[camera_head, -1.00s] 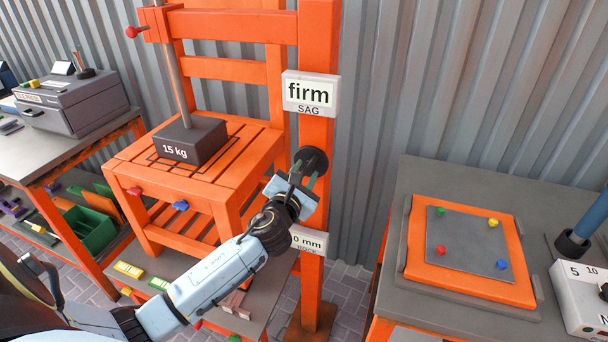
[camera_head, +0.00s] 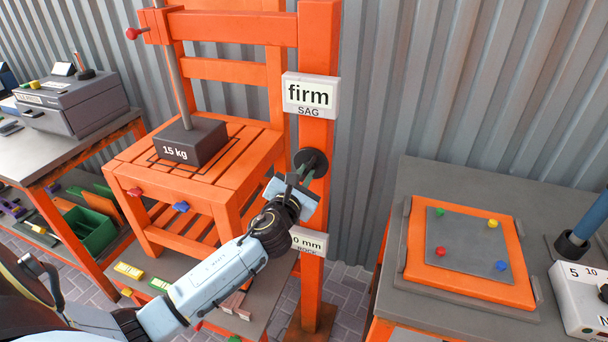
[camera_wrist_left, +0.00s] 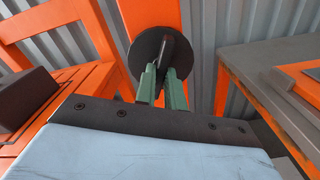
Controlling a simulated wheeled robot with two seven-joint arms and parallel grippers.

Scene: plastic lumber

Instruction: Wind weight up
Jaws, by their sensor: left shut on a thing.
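The dark 15 kg weight (camera_head: 190,143) hangs on a grey rod and rests on, or just over, the orange slatted seat (camera_head: 240,160); I cannot tell which. A black round crank wheel (camera_head: 312,158) is on the orange post, below the sign reading "firm SAG" (camera_head: 311,94). My left gripper (camera_head: 303,179) is at the wheel. In the left wrist view its green fingers (camera_wrist_left: 163,88) are shut on the dark handle (camera_wrist_left: 167,52), which stands out from the wheel's disc (camera_wrist_left: 140,58). My right gripper is not in view.
A lower sign (camera_head: 309,241) reading "0 mm" is partly behind my left arm. A bench at right holds an orange board (camera_head: 415,260) and a white box (camera_head: 580,300). A bench at left holds a grey machine (camera_head: 75,105). A corrugated wall closes the back.

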